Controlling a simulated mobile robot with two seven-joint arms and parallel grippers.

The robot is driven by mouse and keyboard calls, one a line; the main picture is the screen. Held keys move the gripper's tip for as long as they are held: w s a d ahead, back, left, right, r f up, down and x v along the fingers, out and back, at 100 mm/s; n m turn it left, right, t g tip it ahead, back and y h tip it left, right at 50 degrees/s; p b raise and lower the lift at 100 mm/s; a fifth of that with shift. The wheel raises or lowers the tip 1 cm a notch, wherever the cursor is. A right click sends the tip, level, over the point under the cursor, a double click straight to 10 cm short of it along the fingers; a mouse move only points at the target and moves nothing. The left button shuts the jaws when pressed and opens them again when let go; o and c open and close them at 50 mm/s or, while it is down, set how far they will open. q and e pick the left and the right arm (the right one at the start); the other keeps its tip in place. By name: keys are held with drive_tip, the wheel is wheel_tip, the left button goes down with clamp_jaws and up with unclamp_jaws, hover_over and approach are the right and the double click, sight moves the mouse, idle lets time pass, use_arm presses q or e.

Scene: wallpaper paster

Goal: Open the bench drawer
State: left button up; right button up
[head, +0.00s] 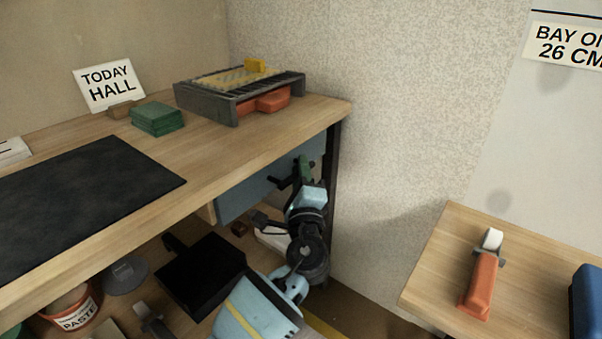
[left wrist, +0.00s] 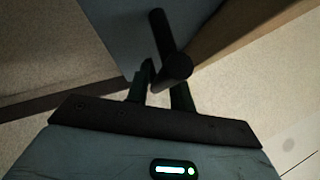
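The bench drawer has a blue-grey front (head: 236,197) under the right end of the wooden bench top. It also fills the upper part of the left wrist view (left wrist: 115,30). Its dark bar handle (left wrist: 168,40) stands out from the front. My left gripper (head: 303,168) is at the handle, with its fingers (left wrist: 162,80) close to the bar's near end. The bar hides part of one fingertip, so I cannot tell whether the fingers are closed on it. The drawer looks shut or nearly so. My right gripper is not clearly in view.
On the bench stand a grey slatted tray (head: 238,95), green blocks (head: 157,118), a "TODAY HALL" sign (head: 108,85) and a black mat (head: 75,200). A paste bucket (head: 72,308) sits below. A side table (head: 430,265) with an orange-handled tool (head: 480,283) is at right.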

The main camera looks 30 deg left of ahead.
drive_tip(key=shift+w, duration=0.25)
use_arm(q)
clamp_jaws()
use_arm(e)
drive_tip(key=shift+r, duration=0.1)
drive_tip(key=shift+s, duration=0.35)
